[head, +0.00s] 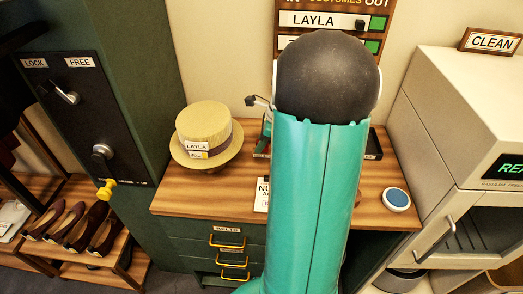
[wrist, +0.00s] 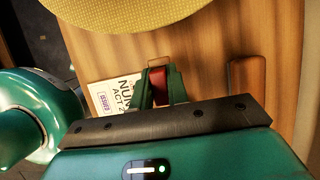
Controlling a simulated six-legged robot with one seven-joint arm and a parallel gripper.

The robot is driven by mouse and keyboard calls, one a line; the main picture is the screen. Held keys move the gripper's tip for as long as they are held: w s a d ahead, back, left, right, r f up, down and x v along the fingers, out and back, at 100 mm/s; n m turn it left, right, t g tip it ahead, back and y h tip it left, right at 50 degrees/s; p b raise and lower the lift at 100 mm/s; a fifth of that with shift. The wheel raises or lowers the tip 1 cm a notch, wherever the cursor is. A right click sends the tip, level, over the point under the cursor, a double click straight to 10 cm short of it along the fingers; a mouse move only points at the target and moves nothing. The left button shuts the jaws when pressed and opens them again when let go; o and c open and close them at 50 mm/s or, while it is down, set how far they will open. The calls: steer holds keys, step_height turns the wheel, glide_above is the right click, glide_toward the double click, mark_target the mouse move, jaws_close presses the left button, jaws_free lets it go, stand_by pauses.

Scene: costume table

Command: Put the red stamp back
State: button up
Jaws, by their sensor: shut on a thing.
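The red stamp (wrist: 157,85) shows in the wrist view between the green fingers of my gripper (wrist: 159,88), which are shut on it. Only a narrow red part shows; its lower end is hidden. The gripper is over the wooden table (wrist: 205,50), just right of a printed card (wrist: 112,97) with a purple "ISSUED" mark. In the head view my arm hides the stamp and most of the gripper. A brown wooden block (wrist: 248,85) lies right of the gripper in the wrist view.
A straw hat (head: 206,128) tagged LAYLA stands at the table's left; its brim (wrist: 130,14) is close beyond the gripper. A round blue pad (head: 396,198) lies at the right. A dark tray (head: 374,145) is partly hidden behind my arm. A white cabinet (head: 440,130) stands at right.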

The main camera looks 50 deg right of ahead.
steer(key=shift+w+d+f, duration=0.2)
steer(key=shift+d+f, duration=0.2)
steer(key=shift+f, duration=0.15)
steer(key=shift+w+d+f, duration=0.2)
steer(key=shift+d+f, duration=0.2)
steer(key=shift+f, duration=1.75)
steer(key=shift+w+f, duration=0.1)
steer(key=shift+f, duration=0.05)
steer(key=o, duration=0.8)
steer(key=shift+d, duration=0.1)
steer(key=v, duration=1.2)
